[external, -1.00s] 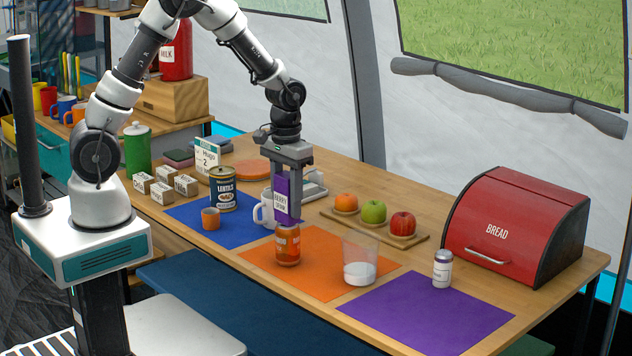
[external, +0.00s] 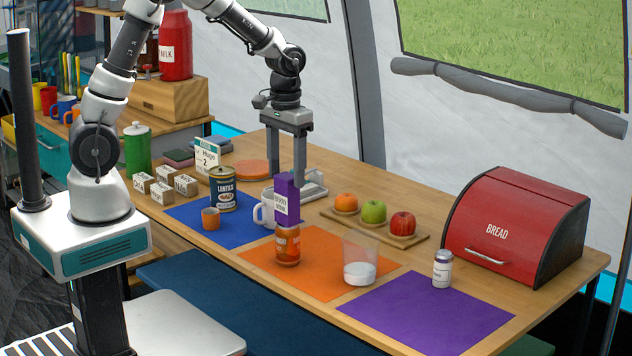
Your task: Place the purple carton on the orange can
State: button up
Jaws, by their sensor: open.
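The purple carton (external: 286,202) stands upright on top of the orange can (external: 287,246), with a white label facing the camera. The orange can stands on the orange mat (external: 327,289). My gripper (external: 287,180) is open and empty, just above the carton, with its fingers pointing down. The fingertips are around or just above the carton's top; I cannot tell exactly which.
A clear tumbler (external: 359,260) stands right of the can, and a white mug (external: 264,209) stands close behind left.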

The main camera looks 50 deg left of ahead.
notch_tip(320, 180, up, 4)
jog(key=shift+r, duration=0.2)
